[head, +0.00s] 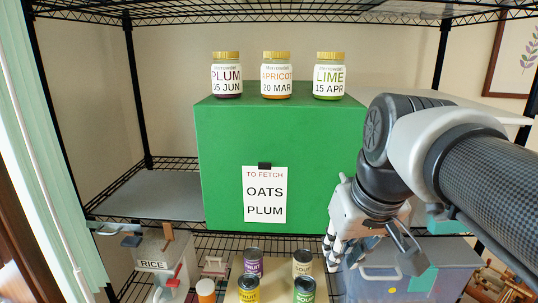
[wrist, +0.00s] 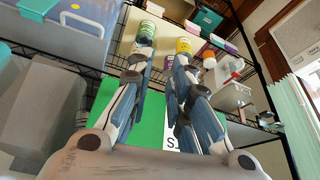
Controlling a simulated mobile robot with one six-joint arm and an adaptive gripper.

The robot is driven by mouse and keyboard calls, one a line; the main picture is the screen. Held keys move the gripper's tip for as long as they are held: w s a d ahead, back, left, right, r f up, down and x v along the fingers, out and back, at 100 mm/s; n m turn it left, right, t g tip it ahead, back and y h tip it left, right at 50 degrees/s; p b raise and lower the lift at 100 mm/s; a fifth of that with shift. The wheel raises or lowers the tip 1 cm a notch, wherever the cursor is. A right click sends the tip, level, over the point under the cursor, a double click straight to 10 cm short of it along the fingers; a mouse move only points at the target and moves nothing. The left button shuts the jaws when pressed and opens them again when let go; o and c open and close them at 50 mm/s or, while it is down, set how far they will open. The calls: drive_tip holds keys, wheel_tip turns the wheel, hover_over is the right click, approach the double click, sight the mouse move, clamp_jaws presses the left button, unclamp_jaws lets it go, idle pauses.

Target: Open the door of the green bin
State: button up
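The green bin (head: 225,150) is a large box on the middle shelf of a black wire rack. Its front looks closed, and I see no handle on the part that shows. A white note (head: 265,195) reading "TO FETCH OATS PLUM" hangs on the front from a black clip (head: 264,165). My gripper (head: 368,248) is by the bin's lower right front corner in the head view, and my arm hides the bin's right edge. In the wrist view my gripper (wrist: 163,62) is open and empty, with the green bin (wrist: 150,120) behind its fingers.
Three jars, plum (head: 227,78), apricot (head: 277,78) and lime (head: 328,78), stand on the bin. Below are several cans (head: 249,289), a rice container (head: 155,262) at left and a grey box (head: 370,288) at right. A grey mat (head: 150,195) left of the bin is bare.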

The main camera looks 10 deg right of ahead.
drive_tip(key=w+d+r+p, duration=0.3)
drive_tip(key=r+p, duration=0.2)
drive_tip(key=r, duration=0.3)
drive_tip(key=w+d+r+p, duration=0.3)
drive_tip(key=w+r+p, duration=0.15)
drive_tip(key=r, duration=0.45)
drive_tip(key=x, duration=1.1)
drive_tip(key=s+b+x, duration=0.1)
drive_tip(key=x, duration=0.5)
drive_tip(key=shift+d+f, duration=0.1)
drive_tip(key=shift+f, duration=0.25)
clamp_jaws()
